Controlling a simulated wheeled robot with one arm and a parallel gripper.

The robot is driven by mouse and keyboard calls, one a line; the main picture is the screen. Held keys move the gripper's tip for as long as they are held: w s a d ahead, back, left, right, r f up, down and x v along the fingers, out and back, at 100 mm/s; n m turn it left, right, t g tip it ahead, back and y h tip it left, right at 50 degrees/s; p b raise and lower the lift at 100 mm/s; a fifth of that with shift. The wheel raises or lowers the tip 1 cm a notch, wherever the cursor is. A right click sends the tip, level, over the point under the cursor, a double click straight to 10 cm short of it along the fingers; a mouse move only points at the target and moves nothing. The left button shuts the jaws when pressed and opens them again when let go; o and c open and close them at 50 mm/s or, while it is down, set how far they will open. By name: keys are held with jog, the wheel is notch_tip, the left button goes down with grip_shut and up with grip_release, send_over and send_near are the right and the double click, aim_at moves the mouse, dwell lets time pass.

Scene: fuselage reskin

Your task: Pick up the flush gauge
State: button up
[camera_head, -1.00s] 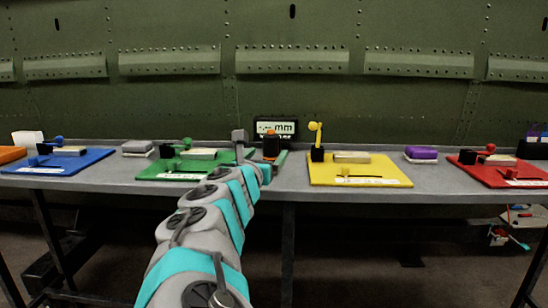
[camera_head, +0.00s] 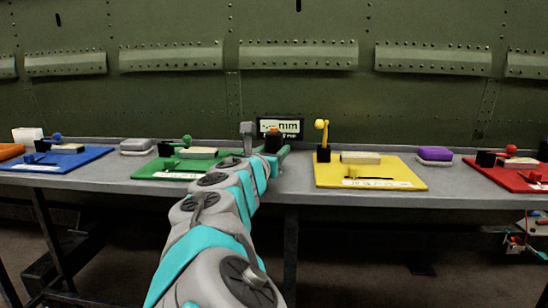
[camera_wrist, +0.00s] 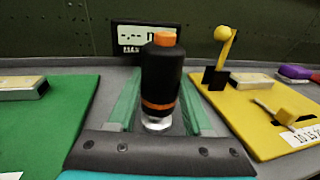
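The flush gauge, a black cylinder with an orange cap, an orange ring and a clear base, stands upright on the grey bench in the wrist view (camera_wrist: 161,78). In the head view it is mostly hidden behind my arm, with a bit of orange top (camera_head: 273,131) showing. My gripper (camera_wrist: 160,105) is open, its two green fingers on either side of the gauge, with a visible gap on each side. In the head view my gripper (camera_head: 270,152) is over the bench between the green and yellow boards.
A black display reading "-.-- mm" (camera_head: 280,127) stands right behind the gauge. A green board (camera_head: 152,169) is left, a yellow board (camera_head: 400,172) with an upright yellow-knobbed lever (camera_head: 322,130) is right. A purple block (camera_head: 435,154) lies beyond. The riveted green fuselage wall rises behind.

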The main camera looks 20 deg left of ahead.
grip_shut()
dwell(0.5)
